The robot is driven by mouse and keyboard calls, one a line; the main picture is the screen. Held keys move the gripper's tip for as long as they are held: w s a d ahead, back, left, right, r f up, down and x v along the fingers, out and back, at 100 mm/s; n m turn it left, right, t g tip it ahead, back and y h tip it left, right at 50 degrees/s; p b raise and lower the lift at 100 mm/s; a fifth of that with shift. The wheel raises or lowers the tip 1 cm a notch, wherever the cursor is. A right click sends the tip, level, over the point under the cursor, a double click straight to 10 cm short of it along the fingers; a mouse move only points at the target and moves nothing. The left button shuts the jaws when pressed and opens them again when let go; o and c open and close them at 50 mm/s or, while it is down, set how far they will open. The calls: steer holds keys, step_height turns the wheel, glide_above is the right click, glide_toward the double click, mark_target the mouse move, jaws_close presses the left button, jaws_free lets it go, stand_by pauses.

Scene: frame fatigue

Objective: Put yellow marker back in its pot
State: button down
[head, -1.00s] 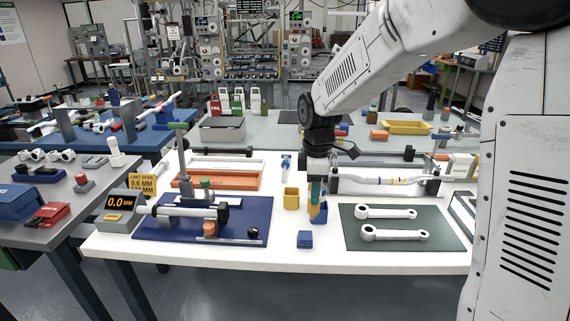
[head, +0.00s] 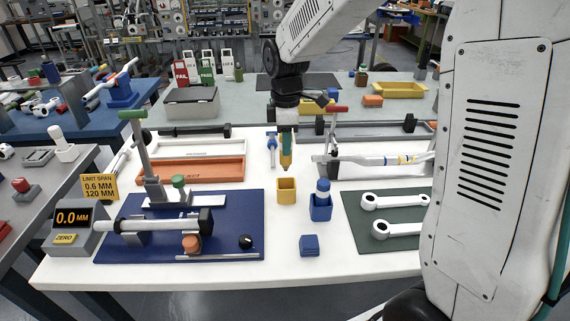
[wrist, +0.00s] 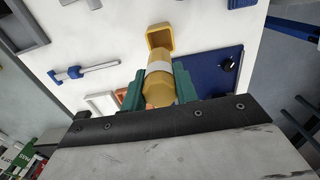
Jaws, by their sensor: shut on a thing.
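My gripper (head: 286,160) is shut on the yellow marker (wrist: 158,85). In the wrist view the marker is yellow with a white band, between the green fingers. In the head view only a little of it shows between the fingers. The yellow pot (head: 287,190) is a small square cup on the white table; my gripper is above it, or slightly behind it. In the wrist view the pot's opening (wrist: 160,36) lies beyond the marker's far end. I cannot tell how far apart they are.
A blue pot (head: 320,208) with a blue marker (head: 323,187) stands right of the yellow pot. A blue block (head: 309,245) lies in front. A blue mat (head: 135,250) with a gauge fixture is left; a green mat (head: 360,240) with two metal links is right.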

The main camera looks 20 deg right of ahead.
mark_target(286, 170)
step_height(286, 170, down, 10)
steer(key=shift+r, duration=0.25)
steer(key=shift+s+f, duration=0.1)
steer(key=shift+f, duration=0.05)
steer(key=shift+f, duration=0.1)
steer(key=c, duration=1.1)
jaws_free()
